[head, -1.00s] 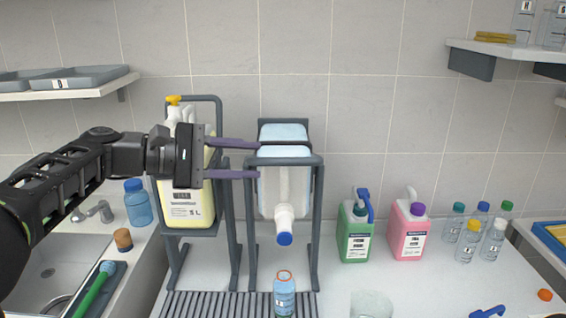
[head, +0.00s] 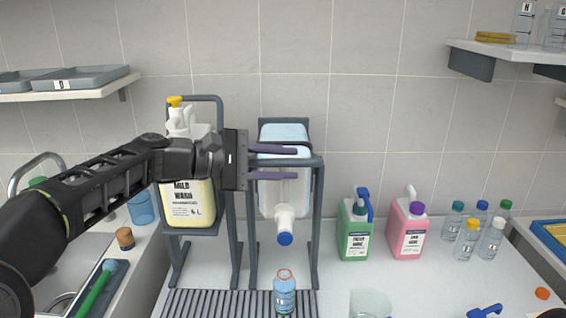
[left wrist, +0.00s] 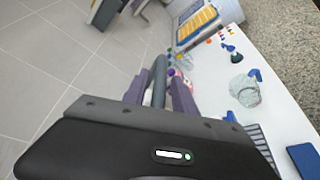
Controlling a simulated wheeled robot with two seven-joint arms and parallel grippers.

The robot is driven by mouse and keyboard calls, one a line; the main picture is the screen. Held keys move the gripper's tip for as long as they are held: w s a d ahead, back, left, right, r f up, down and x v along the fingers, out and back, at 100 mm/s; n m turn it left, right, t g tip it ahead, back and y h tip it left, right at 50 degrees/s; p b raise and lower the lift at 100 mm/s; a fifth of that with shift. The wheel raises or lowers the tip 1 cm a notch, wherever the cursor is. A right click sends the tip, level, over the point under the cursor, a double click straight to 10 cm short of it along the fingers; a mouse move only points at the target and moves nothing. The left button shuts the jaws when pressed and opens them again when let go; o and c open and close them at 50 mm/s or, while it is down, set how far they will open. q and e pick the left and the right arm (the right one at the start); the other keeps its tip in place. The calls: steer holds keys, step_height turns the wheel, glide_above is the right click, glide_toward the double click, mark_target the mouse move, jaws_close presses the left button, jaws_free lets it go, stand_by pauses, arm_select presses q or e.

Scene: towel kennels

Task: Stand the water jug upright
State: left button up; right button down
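The water jug (head: 285,190) is a clear, bluish container in a dark grey cradle stand (head: 317,215). It is tipped neck down, with its blue cap (head: 285,239) at the lower front. My left gripper (head: 298,162) is at the top front of the cradle, its two purple fingers above and below the grey top bar. The left wrist view also shows the bar (left wrist: 160,80) between the fingers (left wrist: 158,85). The fingers look open, and I see no clear grip on the bar. My right gripper is not in view.
A yellow wash jug (head: 186,205) stands in the rack left of the cradle. A small bottle (head: 284,296) stands below the jug's cap on a slatted grate (head: 220,303). Green (head: 354,235) and pink (head: 407,235) jugs and several small bottles stand right. A sink is at left.

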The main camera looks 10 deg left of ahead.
arm_select(q)
jaws_close()
stand_by(1.2)
